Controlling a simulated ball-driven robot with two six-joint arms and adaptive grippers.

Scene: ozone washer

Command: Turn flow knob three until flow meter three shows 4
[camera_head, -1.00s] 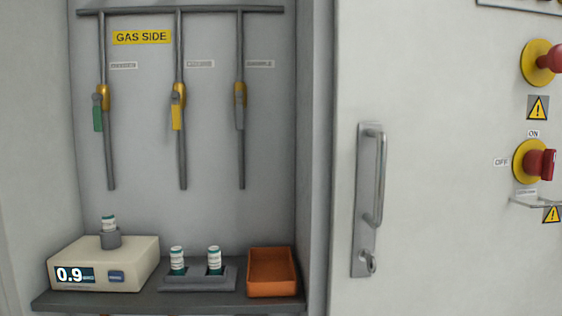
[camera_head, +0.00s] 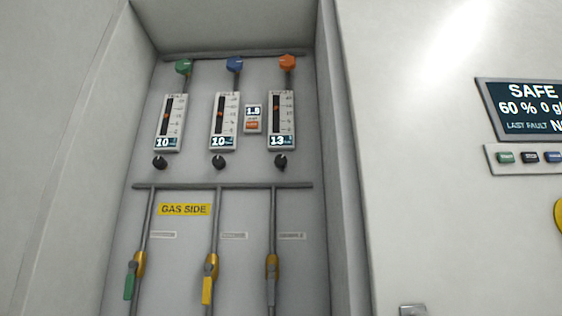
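Three flow meters hang in a row in the recess. The rightmost, which I take as flow meter three (camera_head: 282,121), has a dark scale slot and reads 13 on its small display. Below it is a small black knob, which I take as flow knob three (camera_head: 281,161). The left flow meter (camera_head: 168,124) and middle flow meter (camera_head: 224,122) both read 10. The small labels on the meters are too blurred to read. Neither of my grippers is in view.
Orange knob (camera_head: 287,62) is above the right meter. Valve pipes hang below a rail (camera_head: 222,186). The recess's right wall (camera_head: 337,150) stands close to the right meter.

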